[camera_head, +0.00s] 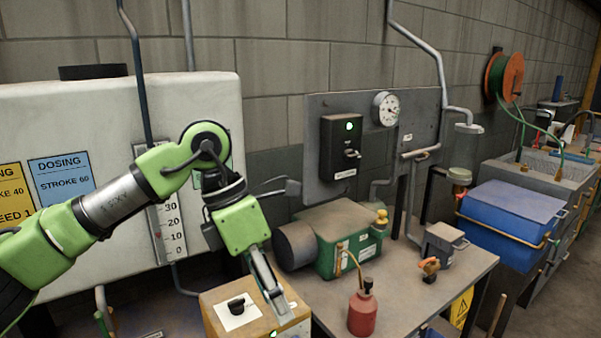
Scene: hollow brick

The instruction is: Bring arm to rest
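My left arm comes in from the left, green with dark joints, across the front of the white tank. My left gripper (272,294) points down at its end, its grey fingers over the right part of a tan box with a black knob (236,305). The fingers look close together and are seen edge-on, so I cannot tell whether they are open or shut. I see no object between them. I cannot tell whether they touch the box. My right gripper is not in view.
The white tank (60,115) with dosing labels stands behind my arm. A green pump (343,240), a red bottle (362,312) and a small grey box (441,243) stand on the bench (410,290). A wall panel (420,125) holds a gauge and a switch box with a green light. Floor shows at right.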

